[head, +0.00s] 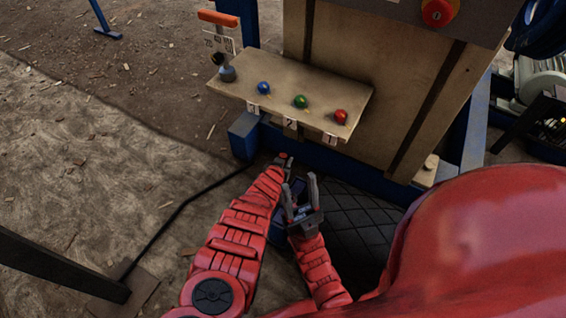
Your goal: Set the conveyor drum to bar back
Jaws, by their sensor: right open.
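A control panel (285,82) slopes out from the crusher's front. At its left end stands a lever with an orange bar handle (217,18), a small marked plate (219,42) behind it and a grey base (227,73). I cannot read the plate or tell which control is the conveyor drum. My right gripper (299,184) is open and empty, below the panel and apart from it. My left gripper (284,160) is just left of it, below the panel; its fingers are too small and dark to tell their state.
The panel also carries a blue knob (263,88), a green knob (300,101) and a red knob (340,116). A red emergency button (437,12) is higher up. A blue frame beam (330,160) runs below the panel. Open dirt ground (80,130) lies to the left.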

